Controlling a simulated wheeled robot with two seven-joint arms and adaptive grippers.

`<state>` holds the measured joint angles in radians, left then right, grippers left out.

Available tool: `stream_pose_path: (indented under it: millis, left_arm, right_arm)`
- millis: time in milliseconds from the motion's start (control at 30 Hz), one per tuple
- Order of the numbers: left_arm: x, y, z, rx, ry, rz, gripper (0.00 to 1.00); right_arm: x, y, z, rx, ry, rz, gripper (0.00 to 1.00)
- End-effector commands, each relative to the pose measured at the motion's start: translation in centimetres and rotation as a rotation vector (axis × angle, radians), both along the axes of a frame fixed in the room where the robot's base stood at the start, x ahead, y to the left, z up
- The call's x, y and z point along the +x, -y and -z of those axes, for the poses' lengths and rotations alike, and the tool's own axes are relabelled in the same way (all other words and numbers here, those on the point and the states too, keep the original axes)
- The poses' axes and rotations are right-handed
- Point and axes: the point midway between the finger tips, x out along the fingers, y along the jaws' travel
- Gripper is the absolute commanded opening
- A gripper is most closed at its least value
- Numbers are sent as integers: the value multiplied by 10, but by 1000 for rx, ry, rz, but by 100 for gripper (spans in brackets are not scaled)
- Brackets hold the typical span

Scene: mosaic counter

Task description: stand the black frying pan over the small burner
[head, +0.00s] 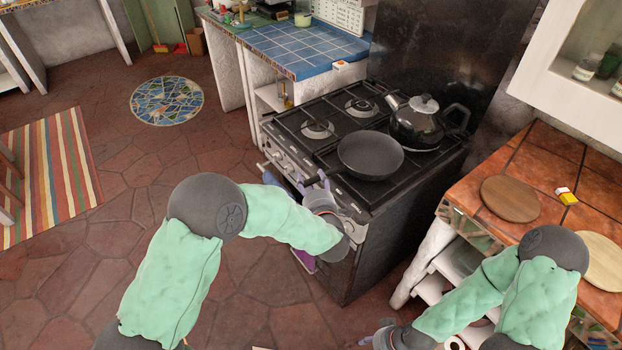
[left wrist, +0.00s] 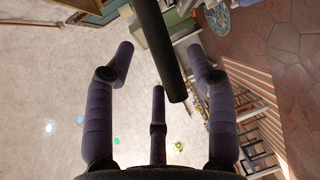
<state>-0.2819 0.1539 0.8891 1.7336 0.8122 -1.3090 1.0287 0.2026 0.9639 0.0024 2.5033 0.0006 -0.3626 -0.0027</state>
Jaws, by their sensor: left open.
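The black frying pan (head: 370,154) stands on the stove at its front right, with its handle (head: 316,181) reaching out over the front edge. In the left wrist view the dark handle (left wrist: 158,45) runs down between my spread fingers. My left gripper (head: 314,184) is open around the handle, at the stove front; contact cannot be told. Two bare burners show to the left: a front one (head: 317,129) and a rear one (head: 362,106). Any burner beneath the pan is hidden. My right gripper (head: 382,335) is partly in view at the bottom edge, its fingers unclear.
A dark kettle (head: 417,122) stands at the stove's rear right, close behind the pan. Knobs line the stove front (head: 283,166). A blue-tiled counter (head: 300,48) lies to the left, and a terracotta-tiled counter (head: 560,150) with round boards (head: 510,198) to the right.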

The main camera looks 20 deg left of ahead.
Motion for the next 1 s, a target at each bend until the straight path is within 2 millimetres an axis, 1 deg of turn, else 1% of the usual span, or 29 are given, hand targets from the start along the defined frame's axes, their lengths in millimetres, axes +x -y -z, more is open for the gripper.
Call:
stream_pose_path:
  millis: [33,300,500,700,833,867,933,967,1000]
  left_arm:
    - [-7,5,-5,1,2,4,56]
    - [-55,29,-14,1,1,5,56]
    - [-81,42,-18,1,2,3,56]
    - [-93,47,-19,0,2,1,56]
    - [-93,47,-15,9,-14,10,56]
    - [-92,47,-11,17,-31,18,56]
    - [-87,47,3,51,-93,58,56]
    - [-85,47,12,72,-132,86,56]
    - [-82,47,26,103,-193,128,56]
  right_arm:
    - [0,0,-5,0,0,0,40]
    - [0,0,-21,0,0,0,40]
    - [0,0,-29,0,0,0,40]
    - [0,0,-31,0,0,0,40]
    - [0,0,-31,0,0,0,40]
    - [0,0,-31,0,0,0,40]
    - [0,0,-31,0,0,0,40]
    - [0,0,-31,0,0,0,40]
    - [0,0,-31,0,0,0,40]
